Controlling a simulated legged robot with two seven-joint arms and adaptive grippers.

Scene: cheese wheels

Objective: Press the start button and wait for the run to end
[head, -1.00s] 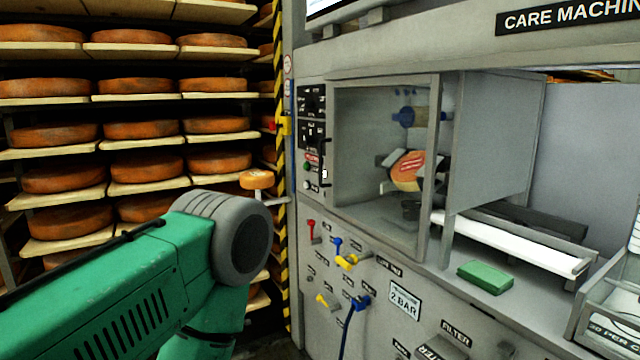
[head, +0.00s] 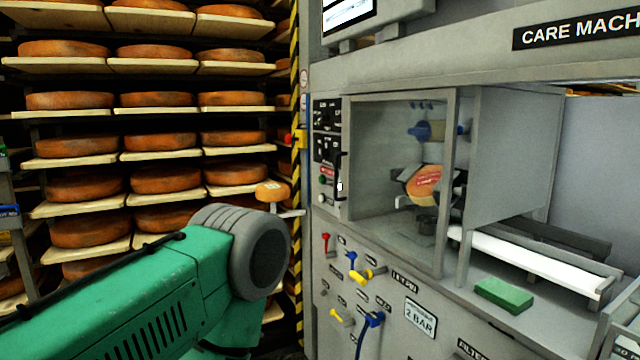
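The care machine (head: 460,70) stands on the right. Its control panel (head: 327,145) is a narrow black-and-grey strip left of the chamber. A small green button (head: 322,180) sits low on this strip, under a red label, with a pale round knob (head: 322,198) below it. Which one is the start button I cannot read. Behind the clear chamber window (head: 385,150), which looks closed, a cheese wheel (head: 424,185) with a red mark is held tilted. My green left arm comes in from the lower left, its grey joint in front of the racks. Neither gripper shows.
Racks of cheese wheels (head: 160,140) fill the left. Coloured valves (head: 370,275) and a blue hose stick out below the chamber. A green block (head: 503,294) lies on the ledge.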

